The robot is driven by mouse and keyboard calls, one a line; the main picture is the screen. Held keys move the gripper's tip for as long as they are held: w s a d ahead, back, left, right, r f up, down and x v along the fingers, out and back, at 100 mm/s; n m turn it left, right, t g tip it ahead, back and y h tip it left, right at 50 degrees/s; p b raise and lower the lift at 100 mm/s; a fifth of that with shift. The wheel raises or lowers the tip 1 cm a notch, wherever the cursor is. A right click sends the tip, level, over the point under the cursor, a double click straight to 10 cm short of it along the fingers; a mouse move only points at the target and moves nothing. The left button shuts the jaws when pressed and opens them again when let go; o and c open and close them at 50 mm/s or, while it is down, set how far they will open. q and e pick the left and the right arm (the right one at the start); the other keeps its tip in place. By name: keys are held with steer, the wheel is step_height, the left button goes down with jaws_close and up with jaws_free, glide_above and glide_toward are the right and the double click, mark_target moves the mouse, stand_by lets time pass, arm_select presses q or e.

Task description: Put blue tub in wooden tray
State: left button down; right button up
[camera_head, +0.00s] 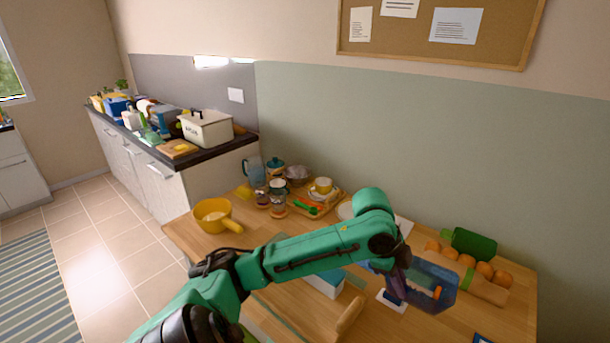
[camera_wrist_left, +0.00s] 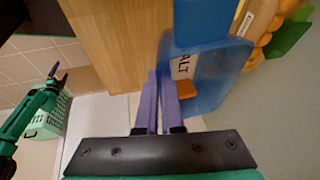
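The blue see-through tub (camera_head: 437,282) is at the right of the table in the head view, tilted, with an orange item and a salt packet inside. In the left wrist view the tub (camera_wrist_left: 210,75) fills the right side. My left gripper (camera_head: 405,292) is at the tub's near-left side. In the left wrist view its purple fingers (camera_wrist_left: 160,85) are close together on the tub's wall. A low wooden tray (camera_head: 333,203) with a cup and colourful items is at the back of the table. My right gripper (camera_wrist_left: 58,73) shows small at the left wrist view's left, fingers apart.
Oranges in a wooden holder (camera_head: 490,291) and a green item (camera_head: 470,243) are to the right. A yellow pan (camera_head: 213,215), jars and a jug are at the back left. A rolling pin (camera_head: 350,316) lies in front. A white-green basket (camera_wrist_left: 47,117) is by my right arm.

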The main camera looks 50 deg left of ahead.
arm_select(q)
steer(key=s+a+f+b, duration=0.1)
steer(key=s+a, duration=0.2)
steer(key=a, duration=0.4)
steer(key=s+a+f, duration=0.1)
steer(key=s+a, duration=0.2)
steer(key=a, duration=0.4)
step_height(320, 180, up, 4)
steer(key=m, duration=0.1)
glide_above(276, 304)
step_height(276, 304, down, 20)
steer(key=shift+w+a+f+b, duration=0.1)
steer(key=shift+b, duration=0.55)
steer(key=shift+f, duration=0.15)
steer(key=c, duration=1.1)
jaws_free()
steer(key=shift+o, duration=0.2)
steer(key=v, duration=1.2)
steer(key=shift+w+r, duration=0.2)
